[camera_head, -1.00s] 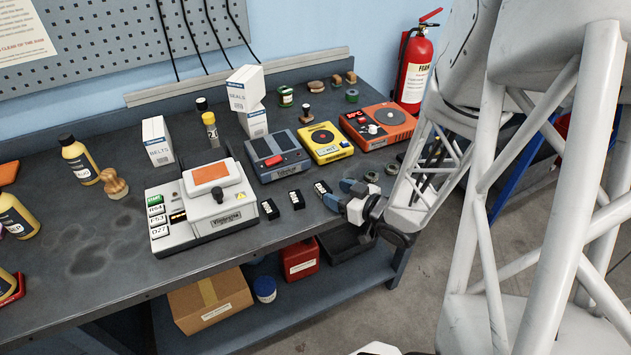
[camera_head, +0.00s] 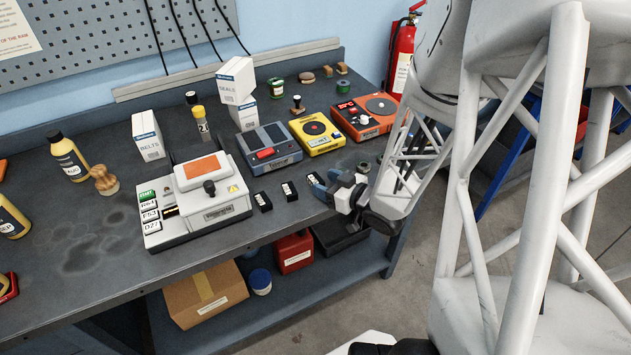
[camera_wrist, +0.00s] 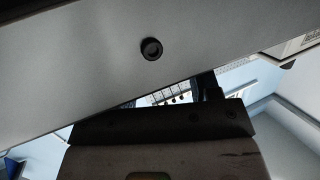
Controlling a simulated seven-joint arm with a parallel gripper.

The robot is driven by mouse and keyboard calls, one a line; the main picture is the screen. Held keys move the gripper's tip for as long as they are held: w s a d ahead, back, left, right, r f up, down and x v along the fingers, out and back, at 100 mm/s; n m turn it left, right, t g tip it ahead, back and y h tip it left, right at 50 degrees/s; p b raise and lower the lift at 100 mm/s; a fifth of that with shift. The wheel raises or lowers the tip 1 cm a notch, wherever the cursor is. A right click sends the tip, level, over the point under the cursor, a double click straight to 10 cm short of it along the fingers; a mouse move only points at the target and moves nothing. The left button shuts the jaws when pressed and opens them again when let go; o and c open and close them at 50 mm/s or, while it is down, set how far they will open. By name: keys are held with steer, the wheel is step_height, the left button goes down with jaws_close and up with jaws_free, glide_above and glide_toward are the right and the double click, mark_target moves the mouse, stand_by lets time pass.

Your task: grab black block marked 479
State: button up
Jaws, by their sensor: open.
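Three small black blocks with white label faces stand in a row on the bench, to the right of the white machine (camera_head: 205,200): a left block (camera_head: 263,201), a middle block (camera_head: 289,191) and a right block (camera_head: 312,179). Their markings are too small to read, so I cannot tell which is 479. My gripper (camera_head: 321,185), with blue fingertips, is open beside the right block and partly covers it. I cannot tell whether it touches the block. The wrist view shows mostly a grey surface and dark gripper parts; no block is clear there.
The white machine with an orange panel stands left of the blocks. A blue-grey device (camera_head: 268,146), a yellow device (camera_head: 319,132) and an orange device (camera_head: 366,116) stand behind them. The bench's front edge is close below the blocks.

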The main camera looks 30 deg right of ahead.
mark_target(316, 179)
steer(key=shift+x, duration=1.55)
jaws_close()
steer(key=shift+r, duration=0.15)
step_height(316, 179, up, 10)
stand_by(0.4)
